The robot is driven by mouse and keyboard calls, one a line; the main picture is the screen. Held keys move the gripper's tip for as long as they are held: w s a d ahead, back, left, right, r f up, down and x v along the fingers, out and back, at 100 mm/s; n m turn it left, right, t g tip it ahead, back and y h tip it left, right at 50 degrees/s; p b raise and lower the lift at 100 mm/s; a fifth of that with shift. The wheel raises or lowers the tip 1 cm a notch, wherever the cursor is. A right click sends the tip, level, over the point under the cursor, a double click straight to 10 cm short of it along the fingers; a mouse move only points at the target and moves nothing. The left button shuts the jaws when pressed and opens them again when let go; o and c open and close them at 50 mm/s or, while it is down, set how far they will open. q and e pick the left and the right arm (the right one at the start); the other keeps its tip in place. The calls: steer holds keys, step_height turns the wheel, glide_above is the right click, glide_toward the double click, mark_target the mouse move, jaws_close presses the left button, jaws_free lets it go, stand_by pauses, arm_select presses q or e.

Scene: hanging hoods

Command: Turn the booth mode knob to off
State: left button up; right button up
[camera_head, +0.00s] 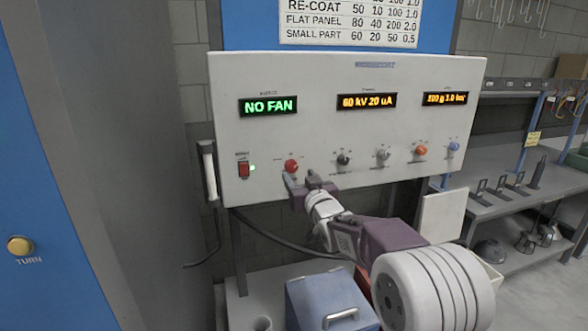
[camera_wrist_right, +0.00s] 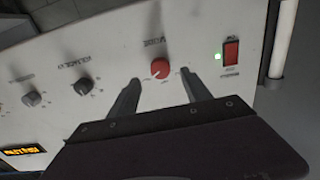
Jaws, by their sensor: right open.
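A red round knob (camera_head: 291,166) sits on the white control panel (camera_head: 340,100), below the green "NO FAN" display (camera_head: 268,105). Its printed label is too small to read. My right gripper (camera_head: 302,177) is just below and right of the knob in the head view. In the right wrist view, the red knob (camera_wrist_right: 161,68) lies beyond the open fingertips of my right gripper (camera_wrist_right: 160,78), roughly midway between them. The jaws are not closed on it; I cannot tell how far the tips are from the panel. My left gripper is out of view.
A red rocker switch (camera_head: 244,169) with a green light is left of the knob. Black (camera_head: 344,158), grey (camera_head: 383,154), orange (camera_head: 420,150) and blue (camera_head: 454,146) knobs run to the right. A blue-grey box (camera_head: 325,300) stands below the panel.

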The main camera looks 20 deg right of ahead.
mark_target(293, 169)
steer(key=w+p, duration=0.1)
steer(key=w, duration=0.3)
steer(key=shift+w+a, duration=0.1)
steer(key=shift+w, duration=0.3)
steer(key=shift+w+a, duration=0.1)
steer(key=shift+w, duration=0.05)
steer(key=shift+w, duration=0.1)
